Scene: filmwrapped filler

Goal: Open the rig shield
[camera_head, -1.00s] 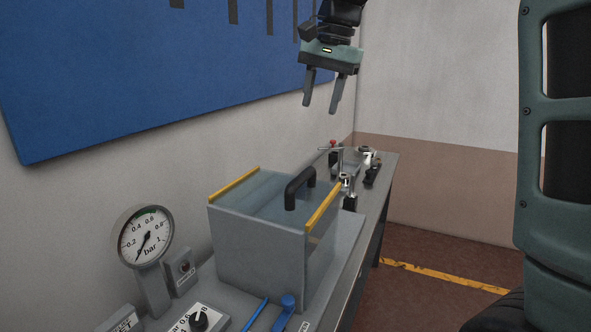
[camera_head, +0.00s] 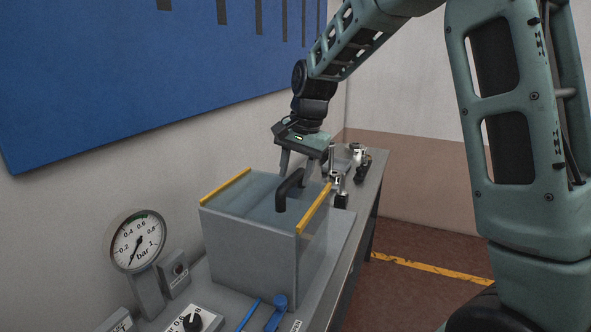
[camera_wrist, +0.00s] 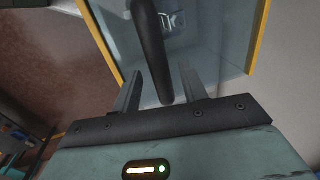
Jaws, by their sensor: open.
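The rig shield (camera_head: 255,195) is a clear lid with yellow edge strips on top of a grey box (camera_head: 245,243), and it lies closed. Its black arched handle (camera_head: 287,190) stands on the lid. My gripper (camera_head: 303,175) is above the far part of the lid, just behind the handle, with its fingers pointing down. In the wrist view the two open fingers (camera_wrist: 160,92) sit on either side of the near end of the black handle (camera_wrist: 150,50). I cannot tell whether they touch it.
A pressure gauge (camera_head: 137,241) and a knob panel (camera_head: 190,322) stand left of the box. A blue handle tool (camera_head: 277,312) lies in front. Small metal fittings (camera_head: 358,160) are on the bench behind. A blue board (camera_head: 120,70) hangs on the wall.

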